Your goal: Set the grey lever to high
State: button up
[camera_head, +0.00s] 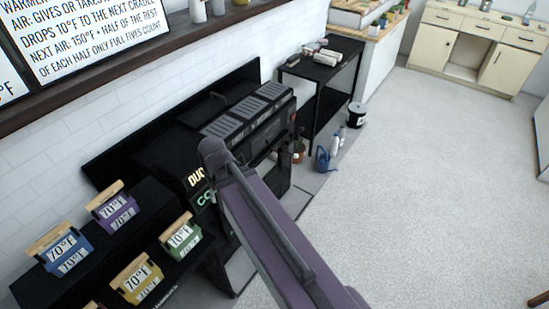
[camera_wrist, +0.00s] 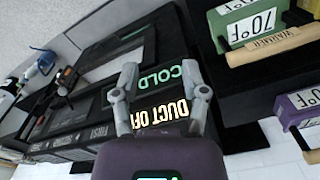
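I cannot make out a grey lever in either view. A black machine (camera_head: 252,118) with slatted grey panels on top stands against the wall in the head view. My arm covers part of its front. In the wrist view, which is turned upside down, the machine's dark front (camera_wrist: 80,117) carries a lit sign reading DUCT OFF (camera_wrist: 163,115) and a green COLD sign (camera_wrist: 160,77). My gripper (camera_wrist: 160,68) is open in front of these signs, its two fingers apart with nothing seen between them. In the head view my gripper is hidden.
Blue (camera_head: 62,248), purple (camera_head: 114,207), yellow (camera_head: 137,279) and green (camera_head: 182,238) temperature boxes sit on black steps left of the machine. A black table (camera_head: 324,68), a blue watering can (camera_head: 323,159) and a bucket (camera_head: 356,115) stand beyond. The pale floor at right is largely clear.

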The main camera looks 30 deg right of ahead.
jog(key=w+d+f+t+y+b, duration=0.1)
jog(key=w+f+b, duration=0.1)
jog(key=f+b, duration=0.1)
jog(key=w+d+f+n+t+y+b, duration=0.1)
jog(key=w+f+b, duration=0.1)
jog(key=f+b, duration=0.1)
jog(key=w+d+f+y+b, duration=0.2)
jog(key=f+b, duration=0.1)
jog(key=b, duration=0.2)
jog(key=shift+f+t, duration=0.35)
jog(key=shift+t, duration=0.05)
jog(key=t+b, duration=1.5)
jog(key=b, duration=1.5)
send_near(276, 157)
jog(key=v, duration=0.2)
jog(key=shift+r+m+p, duration=0.15)
jog(key=shift+m+p, duration=0.15)
jog(key=shift+m, duration=0.1)
jog(key=shift+w, duration=0.15)
jog(key=x, duration=1.3)
jog(key=shift+w, duration=0.3)
grip_shut()
